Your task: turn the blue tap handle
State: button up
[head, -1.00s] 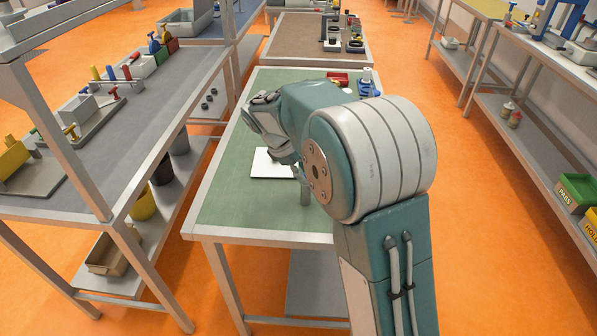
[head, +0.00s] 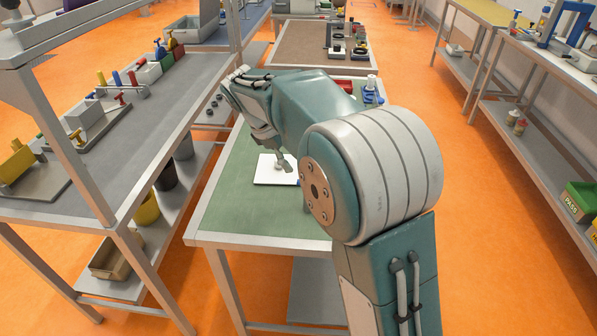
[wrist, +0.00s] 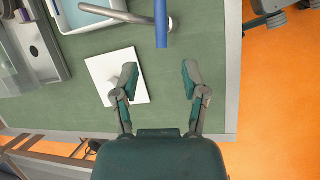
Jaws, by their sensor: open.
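The blue tap handle (wrist: 161,22) is a straight blue bar at the top centre of the wrist view, beside a curved grey spout (wrist: 118,14). My gripper (wrist: 160,80) is open and empty, with green tabletop showing between its fingers. The handle lies beyond the fingertips, roughly in line with the gap, and is apart from them. The handle's upper end is cut off by the frame edge.
A pale blue basin (wrist: 88,17) is near the spout. A grey bench (head: 150,120) stands to the left. Red and blue items (head: 370,92) sit at the table's far end.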

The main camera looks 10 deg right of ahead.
jog(key=shift+v, duration=2.05)
dwell(6.0)
